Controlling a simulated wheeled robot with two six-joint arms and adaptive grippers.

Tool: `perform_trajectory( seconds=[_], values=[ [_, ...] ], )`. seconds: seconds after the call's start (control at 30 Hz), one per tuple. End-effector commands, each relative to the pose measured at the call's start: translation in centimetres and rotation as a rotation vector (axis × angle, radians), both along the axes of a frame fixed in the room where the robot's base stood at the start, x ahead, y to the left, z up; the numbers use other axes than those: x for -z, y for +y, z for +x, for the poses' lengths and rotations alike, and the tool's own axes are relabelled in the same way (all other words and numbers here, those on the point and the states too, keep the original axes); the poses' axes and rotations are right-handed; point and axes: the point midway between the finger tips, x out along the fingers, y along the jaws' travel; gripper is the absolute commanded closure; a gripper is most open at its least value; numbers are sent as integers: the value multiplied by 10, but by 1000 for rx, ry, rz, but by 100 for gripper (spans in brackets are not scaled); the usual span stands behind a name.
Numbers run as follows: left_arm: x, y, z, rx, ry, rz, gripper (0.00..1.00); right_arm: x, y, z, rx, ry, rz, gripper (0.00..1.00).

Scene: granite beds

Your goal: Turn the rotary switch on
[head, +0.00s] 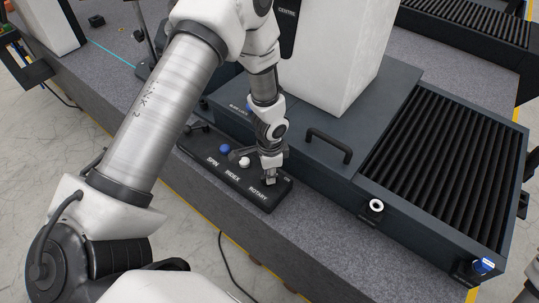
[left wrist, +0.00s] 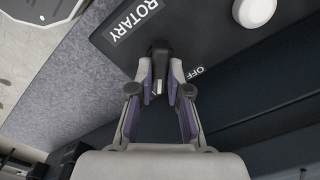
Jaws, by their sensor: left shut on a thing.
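The dark control panel (head: 213,148) lies on the granite bed and carries the labels SPIN, INDEX and ROTARY. My left gripper (head: 270,180) reaches down to the panel's right end, by the ROTARY label. In the left wrist view, the rotary switch (left wrist: 160,53) is a small black knob with a light pointer line, between the fingers of my left gripper (left wrist: 157,85). The fingers are shut on it. An OFF label (left wrist: 196,72) shows beside the knob. The gripper hides most of the switch in the head view. My right gripper is not in view.
A blue knob (head: 225,149) and a white knob (head: 244,162) stand on the panel left of my gripper; the white one also shows in the wrist view (left wrist: 254,10). A dark cover with a handle (head: 329,145) and black ribbed bellows (head: 450,165) lie to the right.

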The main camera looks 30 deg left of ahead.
Motion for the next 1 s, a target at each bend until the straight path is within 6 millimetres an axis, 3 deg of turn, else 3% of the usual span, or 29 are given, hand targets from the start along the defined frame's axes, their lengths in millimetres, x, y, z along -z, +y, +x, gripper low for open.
perform_trajectory(
  seconds=[0.53,0.57,0.6,1.0],
  values=[
    [0,0,1,31,-5,-1,100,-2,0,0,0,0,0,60],
    [0,0,1,30,-5,-1,73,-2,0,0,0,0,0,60],
    [0,0,1,30,-4,0,59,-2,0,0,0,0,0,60],
    [-8,0,1,27,-4,1,58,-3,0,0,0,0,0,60]
  ],
)
